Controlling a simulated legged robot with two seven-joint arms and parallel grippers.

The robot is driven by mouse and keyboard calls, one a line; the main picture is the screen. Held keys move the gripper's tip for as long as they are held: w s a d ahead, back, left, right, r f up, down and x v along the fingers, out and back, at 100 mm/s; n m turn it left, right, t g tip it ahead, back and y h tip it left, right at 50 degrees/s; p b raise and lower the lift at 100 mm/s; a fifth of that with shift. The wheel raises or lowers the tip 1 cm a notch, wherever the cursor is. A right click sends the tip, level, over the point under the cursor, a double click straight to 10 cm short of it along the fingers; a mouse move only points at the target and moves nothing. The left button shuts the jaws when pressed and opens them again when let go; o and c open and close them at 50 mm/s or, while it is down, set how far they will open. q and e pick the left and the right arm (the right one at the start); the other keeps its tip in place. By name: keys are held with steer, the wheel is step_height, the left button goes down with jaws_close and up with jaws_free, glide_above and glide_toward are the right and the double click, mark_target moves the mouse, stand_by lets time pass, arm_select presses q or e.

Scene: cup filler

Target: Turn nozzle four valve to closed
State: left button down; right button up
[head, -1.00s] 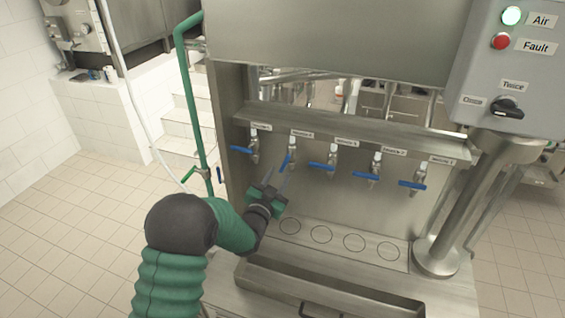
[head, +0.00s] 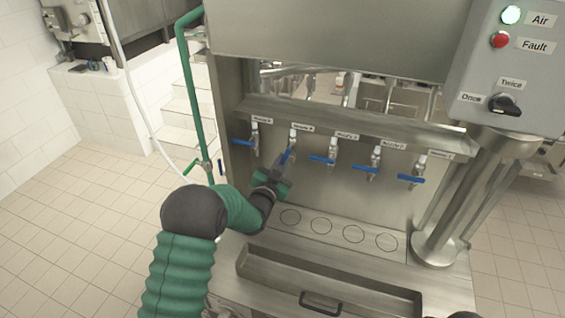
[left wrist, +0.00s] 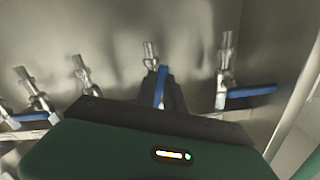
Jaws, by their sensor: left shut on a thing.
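The nozzle four valve is the second from the left in the head view, under a label reading Nozzle 4 (head: 302,128). Its blue handle (head: 285,157) stands steeply, unlike the roughly level handles of the other valves. My left gripper (head: 284,163) is at this handle from below and shut on it. In the left wrist view the blue handle (left wrist: 161,87) stands upright between the dark fingers (left wrist: 166,97), which hide its lower part.
The leftmost valve's handle (head: 243,142) is close by on the left, and another blue handle (head: 323,161) on the right. Below are a plate with several circles (head: 306,235) and a front tray (head: 330,290). A control box (head: 520,80) is at the upper right.

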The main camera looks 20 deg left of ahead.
arm_select(q)
steer(key=shift+a+f+m+b, duration=0.15)
steer(key=shift+m+b, duration=0.35)
steer(key=shift+b, duration=0.45)
steer(key=shift+a+r+m+b, duration=0.3)
steer(key=shift+r+m+b, duration=0.2)
steer(key=shift+m+b, duration=2.05)
steer(key=shift+a+r+m+b, duration=0.45)
steer(key=shift+m+b, duration=1.35)
steer(key=shift+b, duration=1.5)
steer(key=shift+a+r+m+b, duration=0.2)
steer(key=shift+r+m+b, duration=0.4)
steer(key=shift+m+b, duration=1.95)
steer(key=shift+n+b, duration=0.4)
steer(key=c, duration=1.5)
jaws_free()
steer(key=shift+o, duration=0.3)
steer(key=shift+d+r, duration=0.1)
steer(key=shift+r, duration=0.05)
